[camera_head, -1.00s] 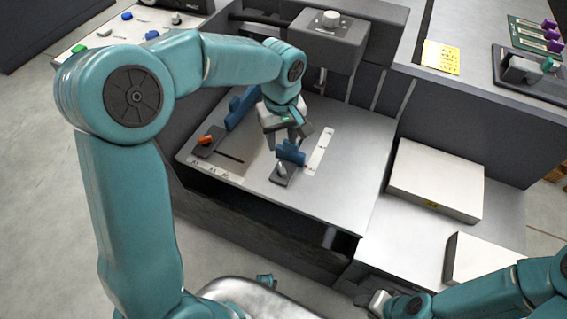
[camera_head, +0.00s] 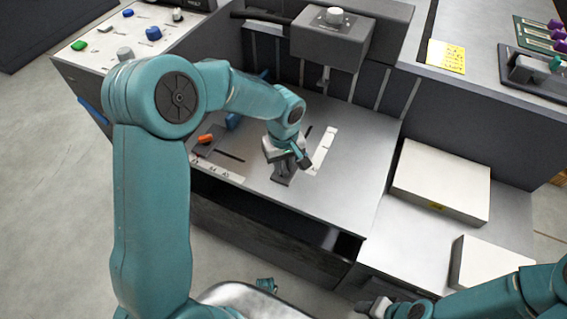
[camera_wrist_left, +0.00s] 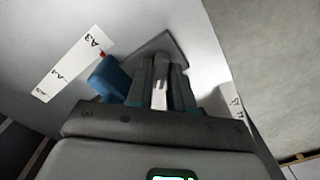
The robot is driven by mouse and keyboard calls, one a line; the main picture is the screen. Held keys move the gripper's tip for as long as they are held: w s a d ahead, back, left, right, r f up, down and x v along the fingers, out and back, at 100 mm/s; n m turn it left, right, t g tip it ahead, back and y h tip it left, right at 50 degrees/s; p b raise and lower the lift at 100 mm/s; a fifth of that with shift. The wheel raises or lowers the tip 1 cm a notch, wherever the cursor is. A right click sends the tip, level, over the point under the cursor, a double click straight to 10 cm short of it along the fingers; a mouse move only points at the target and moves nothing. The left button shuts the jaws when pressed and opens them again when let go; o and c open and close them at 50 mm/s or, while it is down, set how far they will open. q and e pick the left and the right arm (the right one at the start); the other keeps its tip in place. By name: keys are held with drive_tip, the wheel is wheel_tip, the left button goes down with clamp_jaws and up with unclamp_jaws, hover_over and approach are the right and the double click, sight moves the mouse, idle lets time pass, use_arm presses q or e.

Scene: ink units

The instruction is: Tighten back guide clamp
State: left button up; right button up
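My left gripper (camera_head: 287,170) points down over the dark clamp base (camera_head: 282,180) on the metal table. In the left wrist view its two fingers (camera_wrist_left: 161,90) stand close on either side of a small silver clamp lever (camera_wrist_left: 160,97), with no clear gap. The blue guide block (camera_wrist_left: 110,80) is beside the fingers, and the dark base plate (camera_wrist_left: 165,48) lies beyond them. In the head view the gripper hides the lever and most of this guide. My right gripper (camera_head: 374,306) is low at the bottom, small and partly seen; its fingers cannot be made out.
Another guide with an orange lever (camera_head: 206,139) is to the left, near a label strip (camera_head: 218,169). A white scale strip (camera_head: 324,150) lies right of my left gripper. A grey machine head (camera_head: 330,38) overhangs behind. White paper stacks (camera_head: 440,180) sit at right.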

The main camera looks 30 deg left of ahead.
use_arm(q)
clamp_jaws()
drive_tip(key=m, duration=0.4)
drive_tip(key=shift+m, duration=0.3)
drive_tip(key=m+p, duration=0.1)
drive_tip(key=m, duration=0.2)
drive_tip(key=shift+m, duration=0.3)
drive_tip(key=m+p, duration=0.1)
drive_tip(key=m, duration=0.3)
drive_tip(key=shift+r, duration=0.1)
drive_tip(key=shift+m+p, duration=0.7)
drive_tip(key=shift+m, duration=2.1)
